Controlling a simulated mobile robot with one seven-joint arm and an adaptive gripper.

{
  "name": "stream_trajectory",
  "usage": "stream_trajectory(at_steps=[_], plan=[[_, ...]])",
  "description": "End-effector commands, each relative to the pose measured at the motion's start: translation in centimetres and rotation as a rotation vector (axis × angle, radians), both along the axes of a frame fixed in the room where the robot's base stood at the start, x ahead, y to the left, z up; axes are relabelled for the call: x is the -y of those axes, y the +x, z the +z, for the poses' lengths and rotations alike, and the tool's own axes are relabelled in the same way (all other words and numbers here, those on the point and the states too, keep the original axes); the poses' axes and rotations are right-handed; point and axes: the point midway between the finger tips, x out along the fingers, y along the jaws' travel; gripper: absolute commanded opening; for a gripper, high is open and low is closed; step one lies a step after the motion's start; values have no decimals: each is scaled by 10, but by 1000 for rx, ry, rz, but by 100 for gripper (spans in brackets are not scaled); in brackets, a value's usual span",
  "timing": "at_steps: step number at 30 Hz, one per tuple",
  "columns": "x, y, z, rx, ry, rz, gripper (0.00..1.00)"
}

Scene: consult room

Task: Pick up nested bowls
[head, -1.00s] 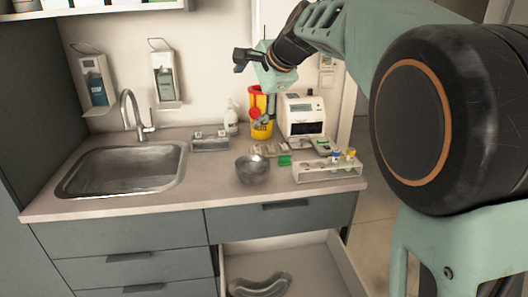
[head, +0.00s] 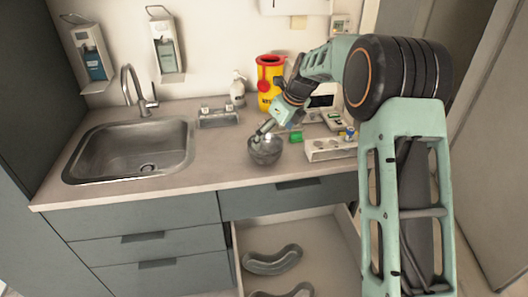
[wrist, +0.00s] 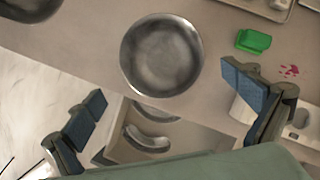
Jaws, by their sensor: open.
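The nested bowls (head: 266,154) are a round grey metal piece on the counter near its front edge, right of the sink. In the wrist view the bowls (wrist: 161,57) show from above as one round rim with a dark, empty inside; I cannot tell how many are stacked. My gripper (head: 264,128) is just above the bowls in the head view, pointing down and to the left. In the wrist view its blue-padded fingers (wrist: 163,92) are wide apart, with nothing between the pads, and the bowls lie ahead of them.
A white rack (head: 330,150) with colour-capped tubes and a green block (head: 296,136) stand right of the bowls. The sink (head: 130,150) is at left. An open drawer (head: 345,245) below holds kidney dishes (head: 272,262). A yellow sharps bin (head: 268,75) stands behind.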

Motion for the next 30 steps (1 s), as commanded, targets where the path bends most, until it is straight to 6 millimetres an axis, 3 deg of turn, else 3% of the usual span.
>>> stream_trajectory(at_steps=[3, 11, 21, 30], plan=[[-7, 5, -18, -2, 1, 2, 100], [-13, 12, -33, 1, 1, 2, 100], [-25, 27, -69, 1, 0, 2, 100], [-27, 28, -73, 2, 1, 3, 100]])
